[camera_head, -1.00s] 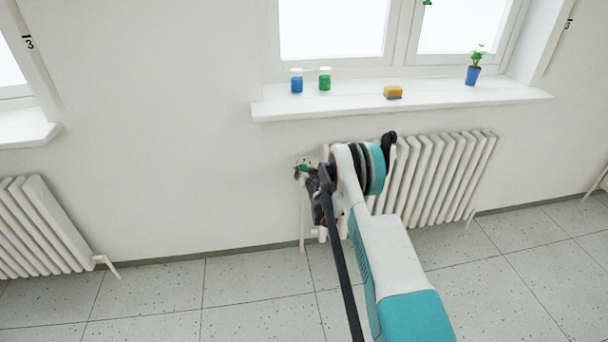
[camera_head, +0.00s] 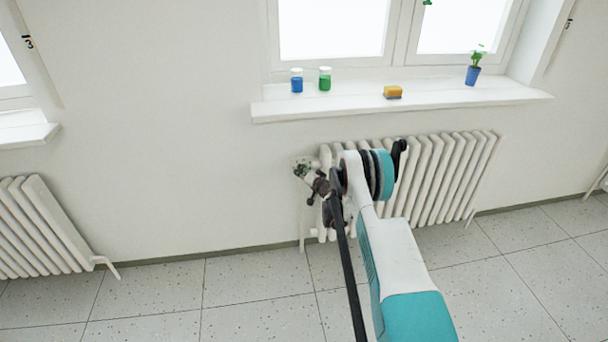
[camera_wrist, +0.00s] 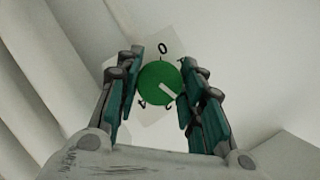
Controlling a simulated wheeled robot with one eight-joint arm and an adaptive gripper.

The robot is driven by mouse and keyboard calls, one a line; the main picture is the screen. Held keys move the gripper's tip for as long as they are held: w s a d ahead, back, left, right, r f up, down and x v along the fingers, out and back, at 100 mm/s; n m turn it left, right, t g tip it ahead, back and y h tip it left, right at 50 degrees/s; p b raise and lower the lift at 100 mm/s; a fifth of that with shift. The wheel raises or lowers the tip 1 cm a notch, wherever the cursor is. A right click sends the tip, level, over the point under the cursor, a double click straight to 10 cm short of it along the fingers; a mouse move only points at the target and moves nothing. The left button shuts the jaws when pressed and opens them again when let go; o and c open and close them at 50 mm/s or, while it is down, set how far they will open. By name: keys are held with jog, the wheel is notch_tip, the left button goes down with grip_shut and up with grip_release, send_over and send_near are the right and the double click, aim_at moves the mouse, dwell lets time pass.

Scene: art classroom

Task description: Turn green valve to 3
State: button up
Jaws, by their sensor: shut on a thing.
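The green valve (camera_wrist: 154,77) is a round knob with a white pointer line in the wrist view. The line points to the lower right. A pale plate (camera_wrist: 124,71) lies behind it, with a 0 above the knob and small marks below, partly hidden and hard to read. My gripper (camera_wrist: 159,82) is shut on the knob, with one teal finger on each side. In the head view, my gripper (camera_head: 309,178) is at the plate (camera_head: 297,161) by the radiator's left end. The knob is hard to make out there.
A white radiator (camera_head: 450,180) stands just right of the valve, under a windowsill (camera_head: 420,98).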

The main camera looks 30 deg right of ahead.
jog(key=o, duration=1)
jog(key=shift+o, duration=0.2)
jog(key=shift+s, duration=0.1)
jog(key=v, duration=1.2)
